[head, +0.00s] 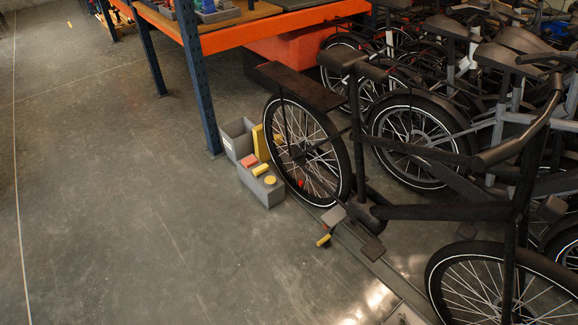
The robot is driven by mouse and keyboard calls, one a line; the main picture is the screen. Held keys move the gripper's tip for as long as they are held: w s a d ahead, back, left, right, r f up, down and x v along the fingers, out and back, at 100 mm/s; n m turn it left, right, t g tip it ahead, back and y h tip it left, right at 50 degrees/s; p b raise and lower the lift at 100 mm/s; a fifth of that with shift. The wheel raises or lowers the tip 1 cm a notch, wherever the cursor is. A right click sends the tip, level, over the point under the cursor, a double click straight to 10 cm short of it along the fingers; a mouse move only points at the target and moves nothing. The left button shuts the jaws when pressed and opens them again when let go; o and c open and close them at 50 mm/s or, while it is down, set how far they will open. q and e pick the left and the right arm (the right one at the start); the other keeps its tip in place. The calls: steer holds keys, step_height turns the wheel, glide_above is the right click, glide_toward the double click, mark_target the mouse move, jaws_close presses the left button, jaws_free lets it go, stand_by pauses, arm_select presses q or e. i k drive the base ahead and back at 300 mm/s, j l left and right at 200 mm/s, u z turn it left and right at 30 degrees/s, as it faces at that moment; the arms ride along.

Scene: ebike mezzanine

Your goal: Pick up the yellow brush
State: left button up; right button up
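Several small yellow things show in the head view, and I cannot tell for sure which is the brush. A tall flat yellow piece (260,143) stands upright by the grey bin, beside the bike's wheel. A short yellow bar (260,169) and a round yellow piece (270,180) lie on top of a grey block (262,193). Another small yellow piece (323,240) is low near the bike's pedal. Neither of my grippers is in view.
A black bike (420,212) stands right beside the grey bin (228,146) and block. A red piece (249,160) lies there too. An orange-beamed bench (235,40) with a blue post (200,85) stands behind. More bikes crowd the right. The floor (110,200) at left is clear.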

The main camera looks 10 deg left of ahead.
mark_target(263, 169)
steer(key=i+j+z, duration=0.3)
steer(key=i+j, duration=0.15)
steer(key=j, duration=0.25)
steer(key=i+j+z, duration=0.2)
steer(key=j, duration=0.2)
steer(key=i+j+z, duration=0.15)
steer(key=j, duration=0.3)
